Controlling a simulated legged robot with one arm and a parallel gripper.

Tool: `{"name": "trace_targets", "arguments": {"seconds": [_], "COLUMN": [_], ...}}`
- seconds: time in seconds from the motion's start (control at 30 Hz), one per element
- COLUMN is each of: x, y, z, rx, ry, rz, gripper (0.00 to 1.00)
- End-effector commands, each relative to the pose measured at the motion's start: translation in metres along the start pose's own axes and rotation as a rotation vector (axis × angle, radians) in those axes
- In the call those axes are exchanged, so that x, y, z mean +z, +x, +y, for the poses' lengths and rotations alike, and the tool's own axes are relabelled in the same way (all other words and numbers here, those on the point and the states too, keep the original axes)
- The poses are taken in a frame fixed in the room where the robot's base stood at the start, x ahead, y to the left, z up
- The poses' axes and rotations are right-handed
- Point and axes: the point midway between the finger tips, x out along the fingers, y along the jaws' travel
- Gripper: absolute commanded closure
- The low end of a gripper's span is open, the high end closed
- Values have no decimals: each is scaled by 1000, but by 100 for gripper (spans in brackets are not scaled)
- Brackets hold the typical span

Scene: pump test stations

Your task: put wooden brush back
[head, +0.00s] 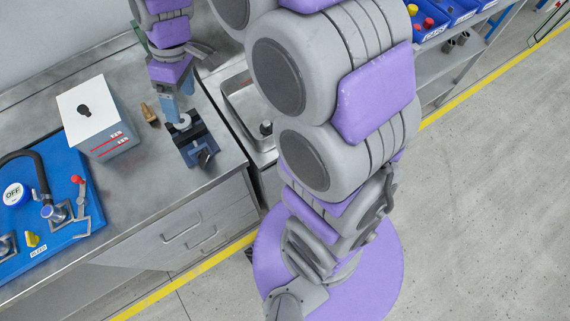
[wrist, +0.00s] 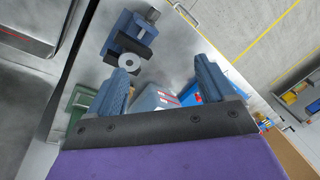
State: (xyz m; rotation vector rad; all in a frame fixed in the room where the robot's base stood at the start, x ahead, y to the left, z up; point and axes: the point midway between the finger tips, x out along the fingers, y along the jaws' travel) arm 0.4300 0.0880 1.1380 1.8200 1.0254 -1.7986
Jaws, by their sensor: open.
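A small brown, wood-coloured object (head: 150,115), which looks like the wooden brush, lies on the steel bench between the white box and my gripper. It is too small for me to make out bristles. I cannot make it out in the wrist view. My gripper (head: 172,108) is above the bench, just right of the brown object and next to the blue vise. In the wrist view my gripper's two blue fingers (wrist: 161,75) are spread apart with nothing held between them. A pale round disc (wrist: 129,62) on the vise shows near the left finger.
The blue and black vise (head: 196,145) stands near the bench's front edge. A white box (head: 97,117) with red markings and a blue pump board (head: 45,245) stand to the left. A sink (head: 248,105) is to the right. Bare bench lies in front of the white box.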

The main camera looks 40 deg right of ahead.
Motion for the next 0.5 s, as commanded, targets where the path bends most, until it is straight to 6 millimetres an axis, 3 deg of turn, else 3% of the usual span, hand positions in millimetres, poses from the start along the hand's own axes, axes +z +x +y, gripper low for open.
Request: {"name": "trace_targets", "arguments": {"seconds": [0.27,0.5], "x": [97,180], "y": [-12,-4], "z": [-55,-96], "rx": [63,132], "ry": [311,597], "rz": [-76,-130], "gripper": [17,17]}}
